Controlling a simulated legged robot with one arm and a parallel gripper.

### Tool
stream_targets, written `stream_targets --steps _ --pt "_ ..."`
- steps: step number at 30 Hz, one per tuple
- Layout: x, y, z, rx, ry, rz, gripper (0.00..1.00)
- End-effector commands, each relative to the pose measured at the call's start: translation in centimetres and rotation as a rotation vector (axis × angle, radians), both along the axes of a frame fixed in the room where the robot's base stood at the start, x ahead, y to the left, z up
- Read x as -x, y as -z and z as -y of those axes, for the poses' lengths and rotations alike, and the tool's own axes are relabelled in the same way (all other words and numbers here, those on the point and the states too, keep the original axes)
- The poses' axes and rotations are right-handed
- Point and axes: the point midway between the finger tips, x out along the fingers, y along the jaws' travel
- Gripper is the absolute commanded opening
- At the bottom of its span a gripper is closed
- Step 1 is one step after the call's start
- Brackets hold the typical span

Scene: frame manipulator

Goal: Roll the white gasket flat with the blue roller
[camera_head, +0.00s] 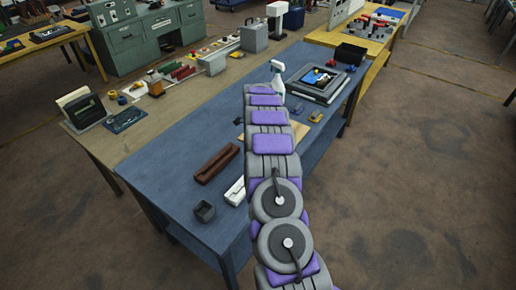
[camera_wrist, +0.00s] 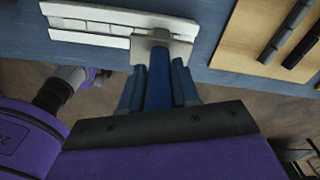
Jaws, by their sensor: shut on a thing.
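In the wrist view, my gripper (camera_wrist: 158,90) is shut on the blue handle of the roller (camera_wrist: 158,78). A grey head at the handle's far end overlaps the right part of a long white piece (camera_wrist: 90,38), which seems to be the gasket in its white holder. I cannot tell whether the roller head presses on it or hovers just above. In the head view, part of a white piece (camera_head: 235,192) shows left of my arm; my gripper is hidden there.
The blue table (camera_head: 170,165) also holds a brown tray (camera_head: 216,163), a small dark box (camera_head: 204,211), a white spray bottle (camera_head: 277,80) and a grey case (camera_head: 318,84). A wooden board (camera_wrist: 245,40) with black bars lies right of the white piece.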

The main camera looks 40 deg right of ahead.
Motion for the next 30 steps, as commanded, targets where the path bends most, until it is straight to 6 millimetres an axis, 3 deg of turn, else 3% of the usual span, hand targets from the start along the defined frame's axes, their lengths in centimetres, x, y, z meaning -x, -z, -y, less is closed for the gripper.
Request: stream_targets --steps 17,30 --pt "0.0 0.5 -0.1 0.0 -0.001 0.0 0.0" --pt "0.7 0.6 -2.5 -0.002 -0.001 -0.001 0.0"
